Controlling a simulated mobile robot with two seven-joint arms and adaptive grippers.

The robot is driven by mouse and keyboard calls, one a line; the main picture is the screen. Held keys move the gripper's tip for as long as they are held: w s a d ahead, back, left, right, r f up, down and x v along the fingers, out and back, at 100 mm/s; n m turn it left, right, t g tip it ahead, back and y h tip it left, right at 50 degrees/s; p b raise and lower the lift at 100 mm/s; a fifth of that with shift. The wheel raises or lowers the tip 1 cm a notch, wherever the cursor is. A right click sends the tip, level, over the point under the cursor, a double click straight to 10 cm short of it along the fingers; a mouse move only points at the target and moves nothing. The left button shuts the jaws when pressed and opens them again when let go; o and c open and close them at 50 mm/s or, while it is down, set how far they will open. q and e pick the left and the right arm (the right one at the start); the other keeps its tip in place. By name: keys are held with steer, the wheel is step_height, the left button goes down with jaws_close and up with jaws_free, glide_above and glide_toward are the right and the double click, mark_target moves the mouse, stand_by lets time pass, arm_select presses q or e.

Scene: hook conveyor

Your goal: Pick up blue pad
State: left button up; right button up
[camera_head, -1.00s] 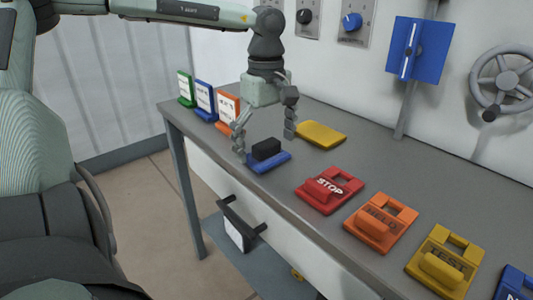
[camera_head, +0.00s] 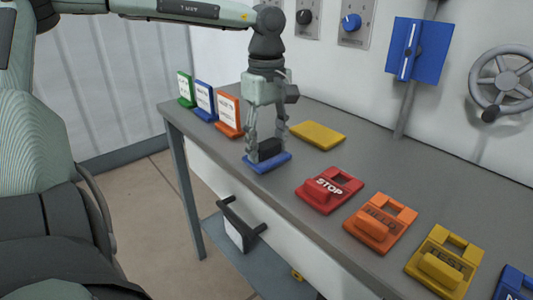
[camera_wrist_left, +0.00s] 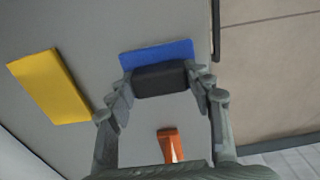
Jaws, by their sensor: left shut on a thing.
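The blue pad (camera_head: 267,162) lies flat on the grey table near its front edge, with a black block-shaped handle (camera_head: 270,148) on top. My left gripper (camera_head: 268,149) points down over it, its fingers closed on the two ends of the black handle. In the left wrist view the fingertips press both sides of the handle (camera_wrist_left: 160,80), and the blue pad (camera_wrist_left: 155,52) shows behind it. The pad appears to rest on the table. My right gripper is not in view.
A yellow pad (camera_head: 318,135) lies just behind. The red STOP piece (camera_head: 329,190), an orange piece (camera_head: 380,222) and a yellow TEST piece (camera_head: 444,262) line the table to the right. Green, blue and orange cards (camera_head: 228,115) stand at the left.

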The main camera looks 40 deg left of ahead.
mark_target(261, 144)
arm_select(q)
steer(key=shift+s+f, duration=0.25)
steer(key=r, duration=0.5)
steer(key=shift+s+a, duration=0.2)
steer(key=shift+s, duration=0.2)
steer(key=s+a+r+b, duration=0.1)
steer(key=s+a+r, duration=0.1)
steer(key=s, duration=0.3)
steer(key=s+a+r+b, duration=0.1)
steer(key=s+r, duration=0.3)
steer(key=s, duration=0.1)
steer(key=shift+a, duration=0.4)
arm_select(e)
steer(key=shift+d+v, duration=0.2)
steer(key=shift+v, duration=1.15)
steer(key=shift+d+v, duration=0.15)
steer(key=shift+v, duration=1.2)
arm_select(q)
steer(key=shift+r, duration=0.1)
steer(key=o, duration=0.6)
steer(key=c, duration=0.4)
steer(key=shift+c, duration=0.4)
